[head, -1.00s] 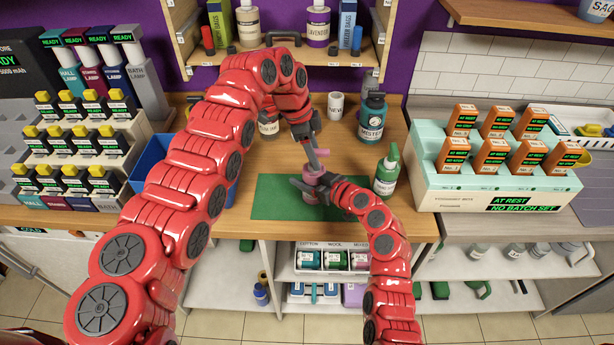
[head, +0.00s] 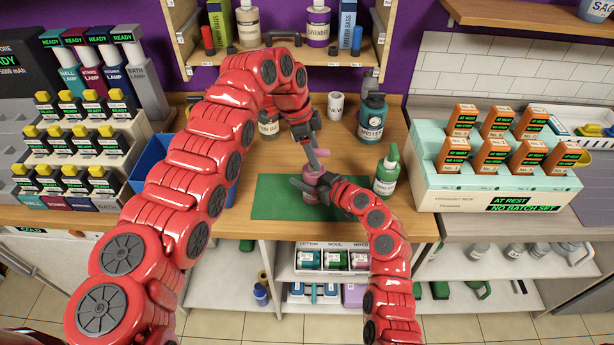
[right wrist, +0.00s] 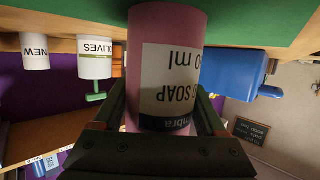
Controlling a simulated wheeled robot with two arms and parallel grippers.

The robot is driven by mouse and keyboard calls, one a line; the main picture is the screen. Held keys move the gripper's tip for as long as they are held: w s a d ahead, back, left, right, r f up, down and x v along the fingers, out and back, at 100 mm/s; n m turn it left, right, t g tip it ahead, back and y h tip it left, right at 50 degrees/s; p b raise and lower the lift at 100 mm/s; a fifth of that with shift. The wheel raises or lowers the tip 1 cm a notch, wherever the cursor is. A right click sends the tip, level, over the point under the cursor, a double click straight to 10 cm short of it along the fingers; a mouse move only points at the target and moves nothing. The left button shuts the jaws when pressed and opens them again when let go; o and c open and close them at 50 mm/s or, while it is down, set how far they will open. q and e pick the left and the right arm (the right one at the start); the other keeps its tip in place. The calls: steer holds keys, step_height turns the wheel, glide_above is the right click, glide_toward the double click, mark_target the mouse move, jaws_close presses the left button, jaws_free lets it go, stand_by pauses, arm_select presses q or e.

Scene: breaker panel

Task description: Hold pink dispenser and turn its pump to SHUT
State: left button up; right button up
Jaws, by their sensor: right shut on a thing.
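The pink dispenser (head: 311,192) stands upright over a green mat (head: 270,205) in the head view. Its pink pump nozzle (head: 322,153) points to the right. My right gripper (head: 312,188) is shut around the dispenser's body from the right. In the right wrist view the pink body (right wrist: 165,30) sits between its fingers, with a white soap label upside down. My left gripper (head: 312,160) reaches down from above to the pump at the dispenser's top. Its fingertips overlap the pump, so I cannot tell whether they are closed on it.
A green-topped bottle (head: 387,172) stands close to the right of my right gripper. A dark teal jar (head: 371,118) and a white cup (head: 335,106) are behind. A blue bin (head: 152,165) lies left, partly behind my left arm. A rack of orange boxes (head: 490,185) stands right.

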arm_select(q)
steer(key=shift+r, duration=0.15)
steer(key=shift+v, duration=2.9)
